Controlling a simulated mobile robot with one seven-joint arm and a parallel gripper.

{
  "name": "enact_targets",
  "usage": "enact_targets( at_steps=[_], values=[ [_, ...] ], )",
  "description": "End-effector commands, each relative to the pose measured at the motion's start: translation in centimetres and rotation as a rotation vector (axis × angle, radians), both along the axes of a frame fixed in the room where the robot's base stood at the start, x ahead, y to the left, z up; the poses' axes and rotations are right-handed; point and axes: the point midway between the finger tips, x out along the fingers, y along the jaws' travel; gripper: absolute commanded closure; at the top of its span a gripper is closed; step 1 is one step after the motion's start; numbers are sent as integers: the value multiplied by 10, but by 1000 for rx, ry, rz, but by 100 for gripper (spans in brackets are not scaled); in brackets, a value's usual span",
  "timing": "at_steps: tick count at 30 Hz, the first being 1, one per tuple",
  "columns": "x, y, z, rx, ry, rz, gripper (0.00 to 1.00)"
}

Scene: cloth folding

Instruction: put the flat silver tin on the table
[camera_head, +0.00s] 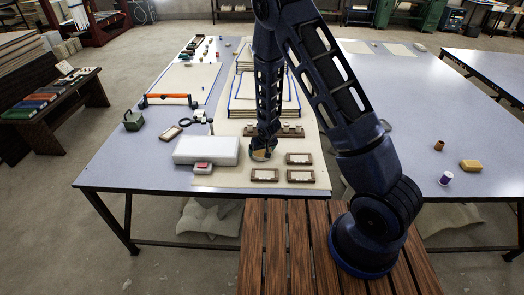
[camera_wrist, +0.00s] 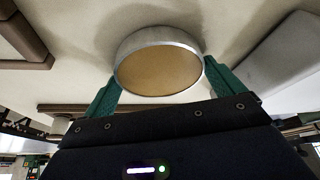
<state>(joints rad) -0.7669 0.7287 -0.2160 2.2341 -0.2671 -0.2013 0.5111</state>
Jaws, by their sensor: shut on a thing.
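The flat silver tin (camera_wrist: 160,62) has a shiny metal side and a tan round face, and it fills the top middle of the wrist view. My gripper (camera_wrist: 160,85) has its two green fingers on either side of the tin and is shut on it. In the head view my gripper (camera_head: 262,150) is low over the pale cloth at the near end of the table (camera_head: 150,150), with the tin (camera_head: 261,156) at its tip, partly covered by the fingers. I cannot tell whether the tin touches the surface below.
Small dark wooden frames (camera_head: 299,159) lie just right of and in front of my gripper. A white box (camera_head: 206,150) with a red item (camera_head: 202,167) near it stands to the left. The left front of the table is clear.

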Motion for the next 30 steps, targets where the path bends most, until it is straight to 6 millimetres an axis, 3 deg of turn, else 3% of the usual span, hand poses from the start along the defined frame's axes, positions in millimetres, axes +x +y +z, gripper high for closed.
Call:
enact_targets(
  at_steps=[4,5,17,30],
  values=[
    [0,0,-3,0,0,0,38],
    [0,0,-3,0,0,0,1],
    [-1,-1,4,0,-1,0,0],
    [-21,-9,57,2,-1,-1,0]
  ],
)
